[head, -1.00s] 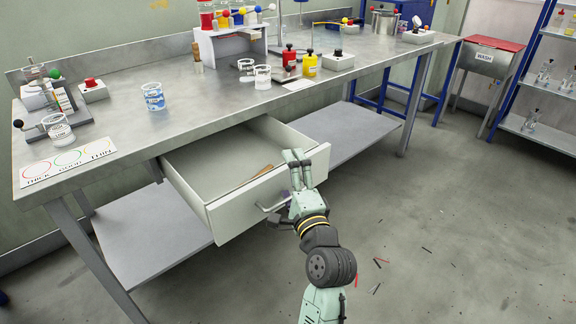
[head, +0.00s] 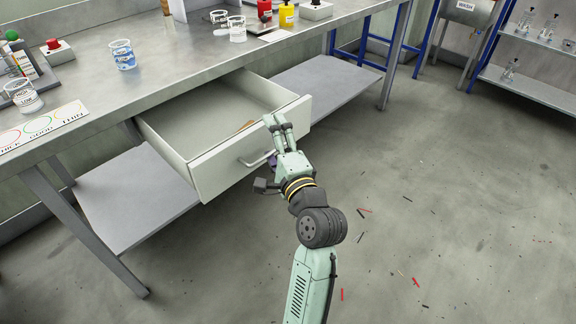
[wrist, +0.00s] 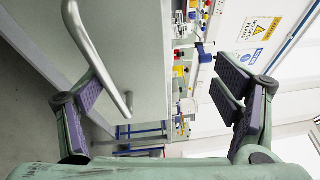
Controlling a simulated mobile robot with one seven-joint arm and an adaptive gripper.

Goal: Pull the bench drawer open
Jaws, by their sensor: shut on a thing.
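The bench drawer (head: 240,165) is pulled well out from under the metal bench (head: 160,70). Its front is pale and its inside shows from above, with a small orange-brown item (head: 245,126) partly hidden behind the front. A metal bar handle (head: 254,161) is on the drawer front.
A grey lower shelf (head: 130,200) lies beneath the drawer. A cup (head: 122,54), beakers and bottles stand on the bench top. Small red and black scraps (head: 415,282) lie on the open floor in front. A shelving unit (head: 530,85) stands at the upper right.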

